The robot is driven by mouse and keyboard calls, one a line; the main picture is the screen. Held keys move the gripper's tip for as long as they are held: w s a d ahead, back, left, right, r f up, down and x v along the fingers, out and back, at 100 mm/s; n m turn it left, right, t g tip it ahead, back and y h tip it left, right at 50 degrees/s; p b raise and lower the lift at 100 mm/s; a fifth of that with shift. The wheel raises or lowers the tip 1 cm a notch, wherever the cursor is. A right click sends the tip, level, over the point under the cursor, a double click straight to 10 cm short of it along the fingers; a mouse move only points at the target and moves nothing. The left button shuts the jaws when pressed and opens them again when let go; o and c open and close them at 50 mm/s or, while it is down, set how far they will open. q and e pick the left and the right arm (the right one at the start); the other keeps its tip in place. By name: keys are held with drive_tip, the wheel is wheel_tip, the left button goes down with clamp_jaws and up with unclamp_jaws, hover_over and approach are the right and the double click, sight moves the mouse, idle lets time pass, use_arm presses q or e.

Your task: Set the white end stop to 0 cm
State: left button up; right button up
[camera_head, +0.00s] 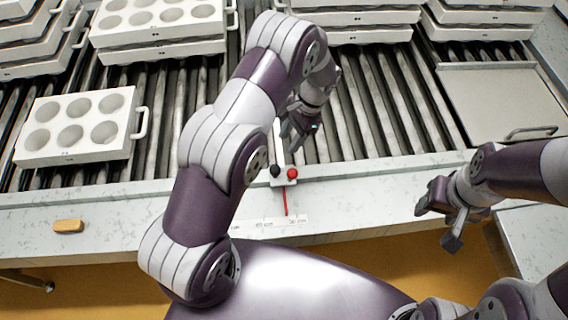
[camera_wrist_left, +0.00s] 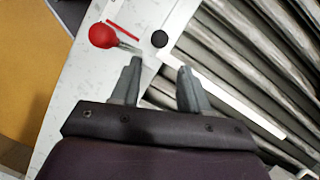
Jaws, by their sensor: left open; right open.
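The white end stop (camera_head: 278,140) is a thin bar over the rollers, joined to a small block at the table edge. My left gripper (camera_head: 290,140) is open beside the bar. In the left wrist view, its fingers (camera_wrist_left: 160,66) point toward the black knob (camera_wrist_left: 159,39), with the red knob (camera_wrist_left: 102,35) at upper left; touching neither. My right gripper (camera_head: 437,226) is open and empty, at the right.
A white mould tray (camera_head: 80,127) lies on the roller conveyor (camera_head: 165,110) at left. More moulds are stacked at the back. An orange block (camera_head: 68,226) lies on the pale front ledge (camera_head: 110,212). A metal tray (camera_head: 500,95) is at right. The rollers right of the bar are clear.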

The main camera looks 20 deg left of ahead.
use_arm(q)
drive_tip(key=b, duration=0.6)
hover_over(276, 167)
drive_tip(key=w+d, duration=0.2)
wheel_tip(276, 167, down, 7)
drive_tip(key=shift+a+r, duration=0.15)
drive_tip(key=p+x, duration=0.1)
drive_tip(key=x, duration=0.3)
drive_tip(key=shift+s+a, duration=0.25)
drive_tip(key=shift+a+f, duration=0.1)
drive_tip(key=shift+f, duration=0.35)
